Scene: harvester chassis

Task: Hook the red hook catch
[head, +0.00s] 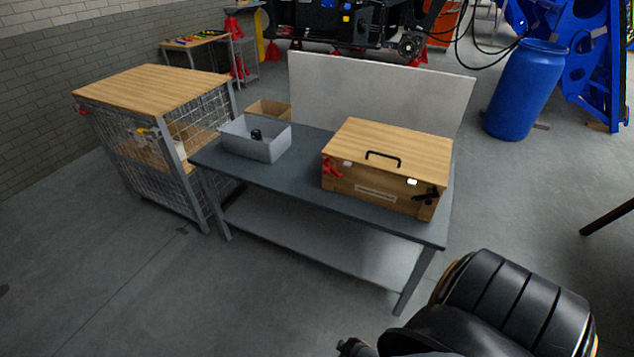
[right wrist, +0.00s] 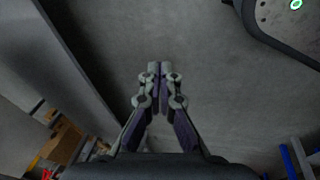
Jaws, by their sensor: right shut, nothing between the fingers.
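The red hook catch (head: 332,168) is on the left part of the front of a wooden box (head: 375,192), which stands lid down on a grey table. A black catch (head: 427,195) is on the right part of the same front. I cannot tell how the red catch's hook sits; it is too small. My right gripper (right wrist: 160,68) is shut and empty in the right wrist view, over grey floor, away from the box. In the head view my right arm is at the bottom right. My left gripper is not in view.
The grey table (head: 300,190) also carries a grey bin (head: 240,146) with a small black thing inside. A wire-mesh cage with a wooden top (head: 150,85) stands left of it. A blue barrel (head: 525,95) stands at the back right. The floor in front is clear.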

